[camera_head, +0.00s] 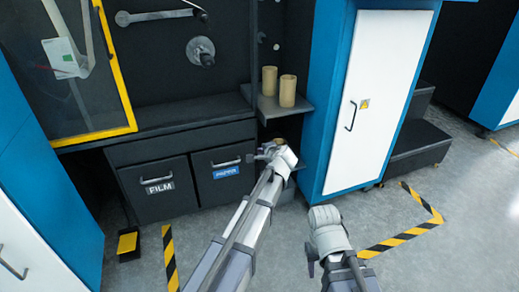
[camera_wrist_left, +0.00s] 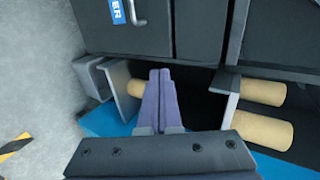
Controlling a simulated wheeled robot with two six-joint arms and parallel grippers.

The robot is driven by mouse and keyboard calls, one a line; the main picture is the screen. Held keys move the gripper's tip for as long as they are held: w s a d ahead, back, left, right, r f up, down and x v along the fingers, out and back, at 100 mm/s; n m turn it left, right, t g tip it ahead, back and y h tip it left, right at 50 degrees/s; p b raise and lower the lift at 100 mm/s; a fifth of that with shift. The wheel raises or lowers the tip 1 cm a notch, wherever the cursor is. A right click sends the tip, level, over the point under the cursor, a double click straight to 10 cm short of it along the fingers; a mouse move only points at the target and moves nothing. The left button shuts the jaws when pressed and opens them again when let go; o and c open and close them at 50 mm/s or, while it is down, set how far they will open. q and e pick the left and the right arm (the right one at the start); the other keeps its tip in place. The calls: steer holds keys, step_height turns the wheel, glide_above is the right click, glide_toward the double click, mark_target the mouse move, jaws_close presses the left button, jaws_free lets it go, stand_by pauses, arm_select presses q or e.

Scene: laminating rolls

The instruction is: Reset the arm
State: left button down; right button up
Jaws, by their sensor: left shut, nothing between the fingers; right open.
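My left gripper (camera_head: 279,150) reaches in beside the paper drawer, below the small side shelf. In the left wrist view its two fingers (camera_wrist_left: 158,88) are together, shut and empty. A tan cardboard roll (camera_wrist_left: 135,88) shows beside and partly behind the fingers, on a lower shelf (camera_wrist_left: 120,92); only a bit of a roll's top (camera_head: 280,141) shows behind the gripper in the head view. My right gripper (camera_head: 325,222) is open over the floor in front of the blue cabinet, holding nothing visible; its fingertips are hard to make out.
Two tan rolls (camera_head: 287,91) (camera_head: 269,81) stand upright on the upper side shelf (camera_head: 268,106). The film drawer (camera_head: 158,189) and paper drawer (camera_head: 224,173) are closed. The blue cabinet with a white door (camera_head: 368,95) stands close on the right. The striped-tape floor area (camera_head: 404,238) is clear.

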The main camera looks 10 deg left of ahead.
arm_select(q)
steer(key=s+d+n+g+h+p, duration=0.25)
steer(key=s+d+p, duration=0.2)
steer(key=s, duration=0.75)
steer(key=s+d+n+g+h+p, duration=0.1)
steer(key=s+d+n+g+p, duration=0.25)
steer(key=s, duration=0.85)
steer(key=s+d+n+g+h+p, duration=0.15)
steer(key=s+d+g+p, duration=0.35)
steer(key=s, duration=0.8)
step_height(320, 180, up, 35)
steer(key=w+p, duration=0.1)
steer(key=p, duration=3.1)
steer(key=shift+d+t+h+p, duration=0.25)
steer(key=shift+t+h+p, duration=0.05)
steer(key=shift+t+p, duration=0.1)
steer(key=shift+f, duration=0.1)
